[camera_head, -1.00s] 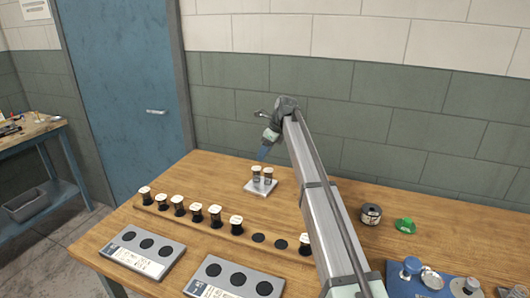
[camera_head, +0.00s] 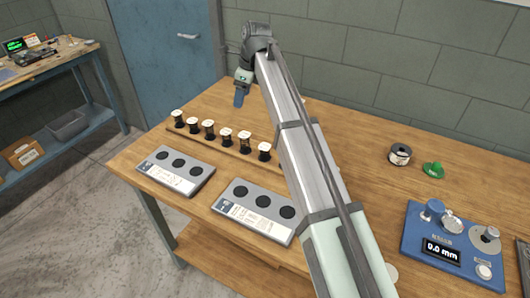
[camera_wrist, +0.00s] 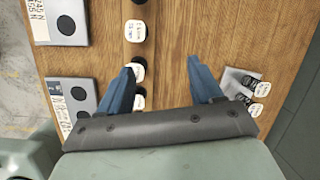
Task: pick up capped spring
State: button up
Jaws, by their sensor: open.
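Several capped springs, dark with white caps, stand in a row along a wooden strip; one is the spring (camera_head: 226,136) in the head view. In the wrist view the row runs down the picture, with one lettered cap (camera_wrist: 134,31) near the top and others beside the left finger. My gripper (camera_head: 239,99) is open and empty above the table behind the row. In the wrist view its blue fingers (camera_wrist: 161,65) are spread over bare wood, with the left finger overlapping the row.
Two grey three-hole trays lie in front of the row, one left (camera_head: 200,179) and one right (camera_head: 270,229). A spool (camera_head: 400,154), a green object (camera_head: 433,169) and a blue gauge (camera_head: 417,241) lie right of my arm. My arm hides the middle of the table.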

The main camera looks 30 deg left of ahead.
aim_at(265, 147)
jog(key=s+d+f+m+h, duration=0.25)
jog(key=s+d, duration=0.25)
jog(key=d, duration=0.4)
jog(key=shift+n+h, duration=0.25)
jog(key=shift+h, duration=0.1)
jog(key=f, duration=0.8)
jog(key=shift+w+d, duration=0.15)
jog(key=shift+d, duration=0.15)
jog(key=shift+w+d+f, duration=0.1)
jog(key=shift+d+f, duration=0.1)
jog(key=shift+f, duration=1.15)
jog(key=shift+d+f, duration=0.2)
jog(key=shift+f, duration=1.15)
jog(key=c, duration=1.1)
jog(key=shift+r, duration=0.2)
